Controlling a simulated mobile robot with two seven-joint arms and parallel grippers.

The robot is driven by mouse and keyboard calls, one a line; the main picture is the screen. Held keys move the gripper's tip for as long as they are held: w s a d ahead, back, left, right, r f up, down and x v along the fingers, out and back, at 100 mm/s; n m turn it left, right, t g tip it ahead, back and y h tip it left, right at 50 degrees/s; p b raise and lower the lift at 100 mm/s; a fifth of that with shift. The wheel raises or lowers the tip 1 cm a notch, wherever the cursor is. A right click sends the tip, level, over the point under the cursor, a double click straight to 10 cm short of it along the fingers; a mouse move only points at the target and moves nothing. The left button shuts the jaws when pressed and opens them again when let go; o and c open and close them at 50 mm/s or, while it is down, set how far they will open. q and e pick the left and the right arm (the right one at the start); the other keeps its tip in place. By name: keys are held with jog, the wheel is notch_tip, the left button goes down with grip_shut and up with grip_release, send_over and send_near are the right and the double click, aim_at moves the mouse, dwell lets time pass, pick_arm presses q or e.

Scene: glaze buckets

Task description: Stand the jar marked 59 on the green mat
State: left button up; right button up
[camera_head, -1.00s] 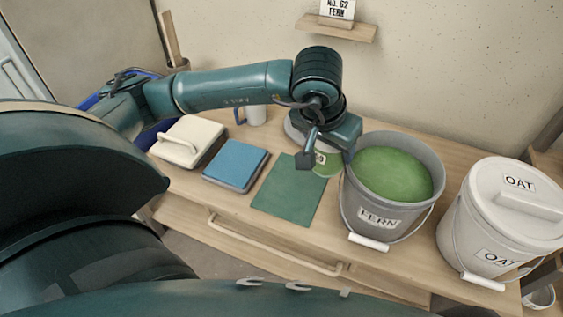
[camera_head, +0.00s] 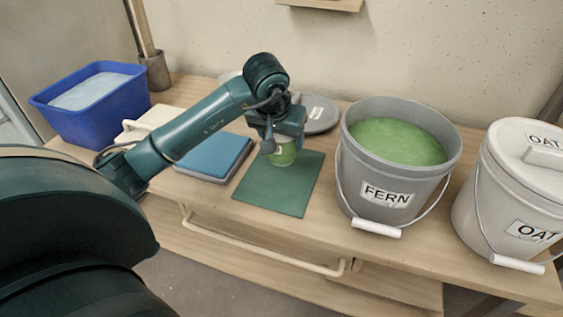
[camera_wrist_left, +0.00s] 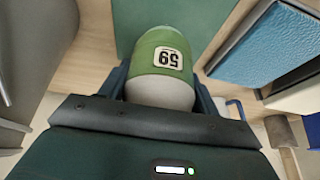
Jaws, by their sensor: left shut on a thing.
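The jar marked 59 (camera_wrist_left: 160,60) is green with a pale part near my gripper. Its label reads upside down in the left wrist view. My left gripper (camera_wrist_left: 162,95) is shut on it, one finger on each side. In the head view the jar (camera_head: 282,153) appears upright at the back edge of the green mat (camera_head: 272,192), partly hidden by my left gripper (camera_head: 284,138). I cannot tell whether its base touches the mat. The mat is otherwise bare. My right gripper is not in view.
The open FERN bucket (camera_head: 385,188) of green glaze stands just right of the mat; the lidded OAT bucket (camera_head: 500,205) is farther right. A blue pad (camera_head: 215,156) lies left of the mat. A grey lid (camera_head: 320,112) is behind. A blue tub (camera_head: 100,110) stands back left.

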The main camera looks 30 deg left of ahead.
aim_at(282, 155)
pick_arm(q)
jog(key=shift+f+b, duration=0.4)
jog(key=shift+f, duration=2)
jog(key=shift+f, duration=0.1)
jog(key=o, duration=1.2)
jog(key=shift+f, duration=0.1)
